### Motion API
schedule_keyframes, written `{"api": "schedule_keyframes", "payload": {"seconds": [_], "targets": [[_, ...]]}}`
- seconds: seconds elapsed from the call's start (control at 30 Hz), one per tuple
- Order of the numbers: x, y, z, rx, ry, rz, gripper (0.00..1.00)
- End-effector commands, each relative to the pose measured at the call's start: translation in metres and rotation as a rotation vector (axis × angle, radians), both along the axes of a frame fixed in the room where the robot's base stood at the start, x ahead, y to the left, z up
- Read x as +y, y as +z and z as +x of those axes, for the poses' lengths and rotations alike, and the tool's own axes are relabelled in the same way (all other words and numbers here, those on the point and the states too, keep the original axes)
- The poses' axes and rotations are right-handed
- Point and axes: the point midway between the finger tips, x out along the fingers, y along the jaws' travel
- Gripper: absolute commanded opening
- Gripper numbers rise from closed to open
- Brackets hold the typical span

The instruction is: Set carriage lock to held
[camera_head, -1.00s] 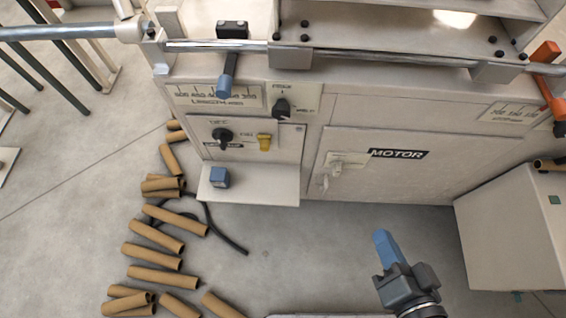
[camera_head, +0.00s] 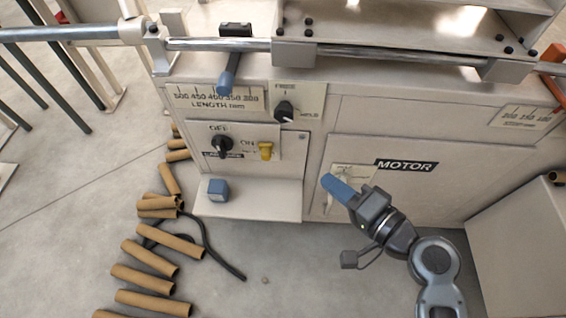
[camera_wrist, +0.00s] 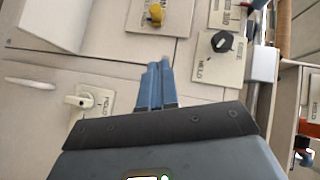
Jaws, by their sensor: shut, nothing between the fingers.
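A black rotary knob (camera_head: 285,108) sits on a pale plate on the machine's front, with FREE printed above it and a second label at its lower right. I cannot tell clearly which mark it points at. In the wrist view the same knob (camera_wrist: 222,42) is up and right of the fingertips, with HELD on its plate. My gripper (camera_head: 328,181) has blue fingers pressed together, empty, in front of the door marked MOTOR. It is below and right of the knob, apart from it. The fingers also show in the wrist view (camera_wrist: 157,85).
A pale handle (camera_head: 346,176) on a labelled plate is close behind my fingers. The OFF/ON panel has a black knob (camera_head: 221,145) and yellow switch (camera_head: 265,151). A blue-gripped lever (camera_head: 228,78) hangs from the rail. A blue block (camera_head: 217,190) rests on the shelf (camera_head: 250,207). Cardboard tubes (camera_head: 150,256) litter the floor.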

Motion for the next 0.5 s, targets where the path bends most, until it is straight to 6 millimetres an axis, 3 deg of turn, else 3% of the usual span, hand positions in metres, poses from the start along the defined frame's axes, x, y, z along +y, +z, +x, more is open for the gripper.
{"api": "schedule_keyframes", "payload": {"seconds": [0.27,0.5], "targets": [[0.002,-0.001,0.002,0.0,0.0,-0.001,0.0],[0.022,-0.007,0.025,-0.002,0.001,-0.002,0.0]]}}
